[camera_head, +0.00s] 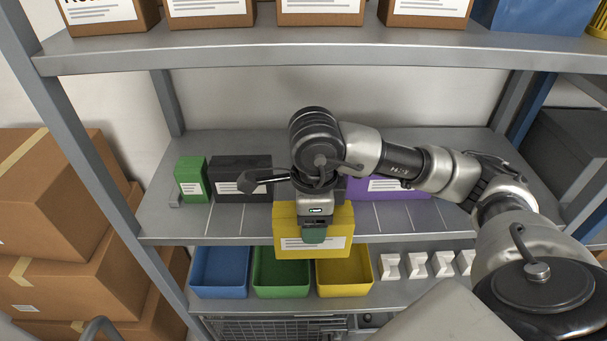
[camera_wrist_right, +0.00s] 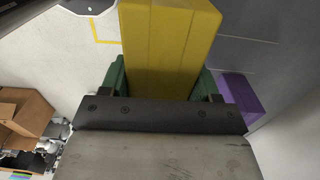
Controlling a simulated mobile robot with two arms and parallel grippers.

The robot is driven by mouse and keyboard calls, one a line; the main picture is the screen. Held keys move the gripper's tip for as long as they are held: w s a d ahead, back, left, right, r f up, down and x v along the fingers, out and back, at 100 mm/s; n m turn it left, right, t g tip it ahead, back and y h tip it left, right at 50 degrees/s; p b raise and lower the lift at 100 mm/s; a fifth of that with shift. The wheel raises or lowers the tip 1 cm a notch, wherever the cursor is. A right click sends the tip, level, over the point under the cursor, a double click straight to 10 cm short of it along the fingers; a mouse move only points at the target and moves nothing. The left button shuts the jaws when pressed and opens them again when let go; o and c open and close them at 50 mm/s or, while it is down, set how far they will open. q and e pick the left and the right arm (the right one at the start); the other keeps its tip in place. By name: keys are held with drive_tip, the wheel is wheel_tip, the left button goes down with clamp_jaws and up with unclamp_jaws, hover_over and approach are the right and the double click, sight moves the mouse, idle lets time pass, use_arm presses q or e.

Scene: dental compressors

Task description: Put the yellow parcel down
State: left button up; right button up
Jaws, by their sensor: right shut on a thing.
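The yellow parcel (camera_head: 335,219) is a box with a white label, in the head view at the front edge of the middle shelf (camera_head: 180,215). My right gripper (camera_head: 314,233) is shut on it from above. In the right wrist view the parcel (camera_wrist_right: 168,45) sits between the two green fingertips (camera_wrist_right: 158,80). I cannot tell whether the parcel touches the shelf. My left gripper is not in view.
A green box (camera_head: 191,180) and a black box (camera_head: 237,183) stand left on the middle shelf, a purple box (camera_head: 395,190) right. Blue (camera_head: 219,290), green (camera_head: 281,291) and yellow (camera_head: 345,289) bins sit below. The upper shelf (camera_head: 250,46) overhangs.

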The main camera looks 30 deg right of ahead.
drive_tip(key=w+d+p, duration=0.2)
drive_tip(key=w+d, duration=0.1)
drive_tip(key=w, duration=0.2)
drive_tip(key=w+d+f+p, duration=0.1)
drive_tip(key=w+d+p, duration=0.1)
drive_tip(key=w+d, duration=0.1)
drive_tip(key=w+d+f+p, duration=0.1)
drive_tip(key=w+d+p, duration=0.1)
drive_tip(key=w, duration=0.4)
drive_tip(key=shift+w+d+f+p, duration=0.25)
drive_tip(key=shift+w+d+p, duration=0.1)
drive_tip(key=shift+d, duration=0.2)
drive_tip(key=shift+f, duration=0.4)
drive_tip(key=shift+f, duration=0.1)
drive_tip(key=shift+f+b, duration=0.2)
drive_tip(key=shift+b, duration=0.1)
drive_tip(key=o, duration=1.1)
drive_tip(key=shift+r, duration=0.1)
